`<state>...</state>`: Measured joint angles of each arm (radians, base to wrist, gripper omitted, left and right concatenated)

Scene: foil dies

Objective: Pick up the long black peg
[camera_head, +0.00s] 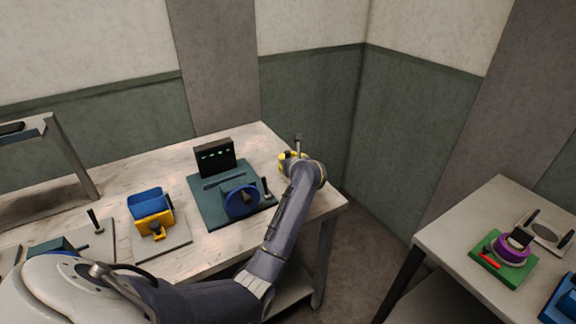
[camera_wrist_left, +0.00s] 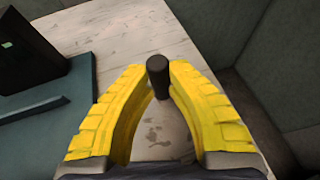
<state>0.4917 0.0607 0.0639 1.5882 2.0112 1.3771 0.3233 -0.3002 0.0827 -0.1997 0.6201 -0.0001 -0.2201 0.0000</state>
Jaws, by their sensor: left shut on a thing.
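The long black peg (camera_wrist_left: 157,76) is between the yellow fingertips of my left gripper (camera_wrist_left: 157,80) in the left wrist view. The fingers are closed against it on both sides, and its dark rounded end faces the camera. In the head view my left gripper (camera_head: 291,157) is at the far right corner of the table, mostly hidden behind my own wrist. A thin dark upright piece (camera_head: 298,142) shows just beyond it. I cannot tell whether the peg's lower end touches the table. My right gripper is not in view.
A teal base (camera_head: 208,211) with a black panel (camera_head: 215,157) and a blue round part (camera_head: 242,201) stands left of my arm. A blue and yellow bin (camera_head: 151,208) is farther left. A second table (camera_head: 452,232) holds a green base (camera_head: 506,273) at right.

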